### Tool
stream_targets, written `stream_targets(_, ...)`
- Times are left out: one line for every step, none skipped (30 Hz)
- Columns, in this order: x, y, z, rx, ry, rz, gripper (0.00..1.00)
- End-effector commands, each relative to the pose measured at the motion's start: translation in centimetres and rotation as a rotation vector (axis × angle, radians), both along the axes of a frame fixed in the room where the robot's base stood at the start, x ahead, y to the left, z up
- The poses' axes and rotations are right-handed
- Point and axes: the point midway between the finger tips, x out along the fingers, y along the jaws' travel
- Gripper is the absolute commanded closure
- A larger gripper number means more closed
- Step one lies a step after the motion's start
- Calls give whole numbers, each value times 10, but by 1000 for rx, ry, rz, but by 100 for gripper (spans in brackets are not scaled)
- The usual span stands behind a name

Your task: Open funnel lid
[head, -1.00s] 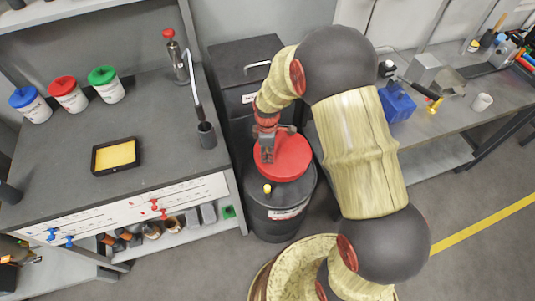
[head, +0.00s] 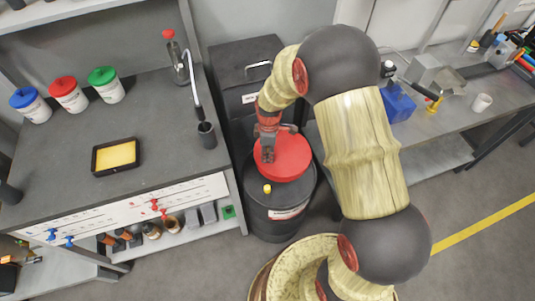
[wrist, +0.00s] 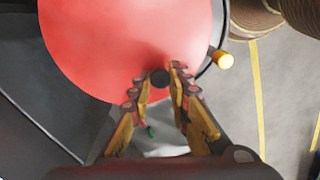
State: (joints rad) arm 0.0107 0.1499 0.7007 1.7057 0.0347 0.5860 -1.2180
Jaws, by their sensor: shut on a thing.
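The red funnel lid (head: 284,160) lies on top of a black drum (head: 280,212) in the head view, and fills the upper part of the wrist view (wrist: 125,45). A small dark round knob (wrist: 160,77) sits at the lid's near edge in the wrist view. My gripper (head: 267,155) is at the lid's left part in the head view. In the wrist view my gripper (wrist: 158,82) has its fingertips closed on the knob from both sides. The lid looks flat on the drum. Any gap under it is hidden.
A yellow cap (head: 267,189) stands on the drum's front rim. A dark cabinet (head: 245,70) stands behind. Open floor lies to the right front.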

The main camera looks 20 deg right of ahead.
Motion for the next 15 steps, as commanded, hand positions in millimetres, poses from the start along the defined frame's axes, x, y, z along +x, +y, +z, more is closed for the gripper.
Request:
stream_targets(1,-1,4,13,-3,-3,100)
stream_targets(1,-2,6,21,-3,-4,100)
stream_targets(1,-4,9,37,-3,-6,100)
stream_targets(1,-5,12,50,-3,-6,100)
stream_targets(1,-6,15,64,-3,-6,100)
stream_targets(1,-8,19,86,-4,-8,100)
stream_targets(1,-9,22,103,-5,-8,100)
stream_targets(1,-11,26,123,-4,-8,100)
stream_targets(2,-13,31,151,-5,-9,100)
stream_targets(1,-15,34,172,-4,-9,100)
stream_targets(1,-18,38,196,-5,-9,100)
stream_targets(1,-21,43,229,-5,-10,100)
stream_targets(2,-24,47,255,-6,-10,100)
stream_targets(2,-27,51,282,-6,-11,100)
stream_targets(2,-31,57,321,-7,-10,100)
